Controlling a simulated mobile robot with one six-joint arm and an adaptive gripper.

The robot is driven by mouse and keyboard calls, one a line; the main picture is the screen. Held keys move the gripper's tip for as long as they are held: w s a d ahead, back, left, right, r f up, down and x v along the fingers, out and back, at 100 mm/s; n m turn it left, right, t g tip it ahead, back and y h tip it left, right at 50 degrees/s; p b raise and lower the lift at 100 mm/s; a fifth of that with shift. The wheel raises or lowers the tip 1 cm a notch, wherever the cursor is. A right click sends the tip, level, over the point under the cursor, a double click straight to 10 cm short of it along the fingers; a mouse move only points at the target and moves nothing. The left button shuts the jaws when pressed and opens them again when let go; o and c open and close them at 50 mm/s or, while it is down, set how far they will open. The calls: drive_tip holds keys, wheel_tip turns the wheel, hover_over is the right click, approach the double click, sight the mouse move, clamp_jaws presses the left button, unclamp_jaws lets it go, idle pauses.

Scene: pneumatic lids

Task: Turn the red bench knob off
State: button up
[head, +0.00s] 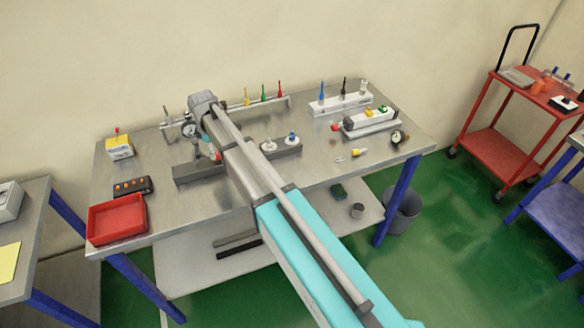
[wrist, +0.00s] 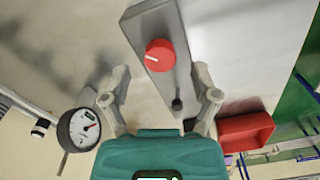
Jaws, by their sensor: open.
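The red knob (wrist: 160,53) is round with a white pointer line and sits on a grey panel (wrist: 138,22) in the wrist view. The pointer line lies nearly across the panel, toward the left of the picture. My gripper (wrist: 160,78) is open, with one finger on each side of the panel's lower part. The knob lies ahead of the fingertips, between their lines, and nothing is seen touching it. In the head view my arm hides part of the bench there, and I cannot clearly make out the knob or the fingers.
A dial gauge (wrist: 78,130) is close to the left finger and a red tray (wrist: 246,132) lies to the right. On the metal bench stand a yellow box (head: 119,148), a black button box (head: 132,187) and a grey fixture (head: 285,153).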

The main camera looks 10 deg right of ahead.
drive_tip(key=shift+r+p, duration=5.7)
drive_tip(key=shift+r, duration=0.3)
drive_tip(key=s+d+f+m+b, duration=0.3)
drive_tip(key=s+d+m, duration=0.4)
drive_tip(key=s+d, duration=0.3)
drive_tip(key=s+d+f+m+b, duration=0.4)
drive_tip(key=s+d+m, duration=0.3)
drive_tip(key=s+d, duration=0.3)
drive_tip(key=shift+s+d, duration=0.35)
drive_tip(key=shift+d, duration=0.75)
drive_tip(key=s, duration=0.1)
drive_tip(key=s+d+m, duration=0.1)
drive_tip(key=s+d+f+m+b, duration=0.1)
drive_tip(key=shift+s, duration=0.25)
drive_tip(key=shift+d, duration=0.1)
